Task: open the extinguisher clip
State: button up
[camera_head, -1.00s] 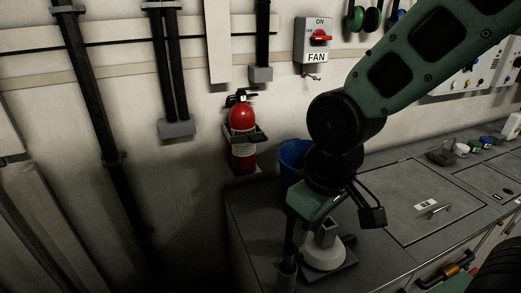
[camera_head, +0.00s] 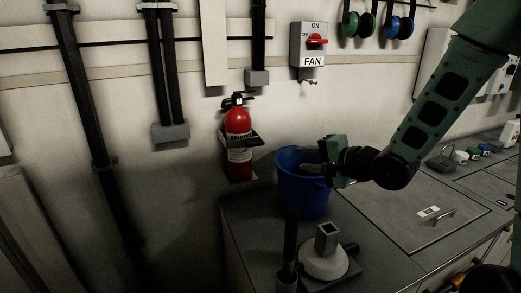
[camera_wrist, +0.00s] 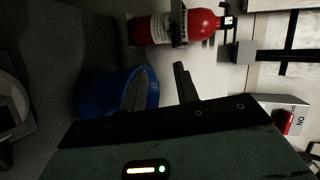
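The red fire extinguisher (camera_head: 238,121) stands upright in a wall holder in the head view. The dark clip (camera_head: 243,137) crosses its middle, above a white label. In the wrist view the extinguisher (camera_wrist: 203,24) lies sideways at the top, with the clip (camera_wrist: 179,24) as a dark band across it. My gripper (camera_head: 309,160) is to the right of the extinguisher, apart from it, with its fingers pointing left over the blue bucket. In the wrist view its two fingers (camera_wrist: 162,75) are spread with nothing between them. Fine detail of the clip is too dark to tell.
The blue bucket (camera_head: 303,196) stands on the grey counter (camera_head: 375,262), below my gripper. A square-tubed stand (camera_head: 325,260) is in front of it. The fan switch box (camera_head: 313,45) is on the wall above. The wall left of the extinguisher has black pipes (camera_head: 88,90).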

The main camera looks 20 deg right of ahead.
jog(key=r+m+t, duration=0.1)
jog(key=p, duration=0.2)
send_near(258, 145)
jog(key=shift+y, duration=0.4)
jog(key=x, duration=0.9)
jog(key=shift+d+f, duration=0.15)
jog(key=shift+d, duration=0.05)
grip_shut()
